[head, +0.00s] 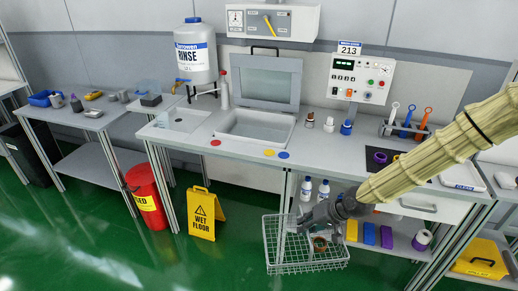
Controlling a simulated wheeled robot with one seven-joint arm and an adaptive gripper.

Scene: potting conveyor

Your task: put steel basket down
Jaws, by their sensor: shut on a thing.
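The steel basket (282,268) is a wire mesh basket at the lower middle of the head view, in front of the long bench. The fingertips are small and partly lost against the wire. The basket looks roughly level. I cannot tell whether its underside touches the green floor (228,262) or hangs above it.
The long bench (205,133) stands behind, with a sink, a rinse tank (195,55) and a control panel (361,79). A yellow wet-floor sign (203,213) and a red bin (147,198) stand left of the basket. Bottles and coloured blocks sit on the shelf under the bench. Floor at the lower left is clear.

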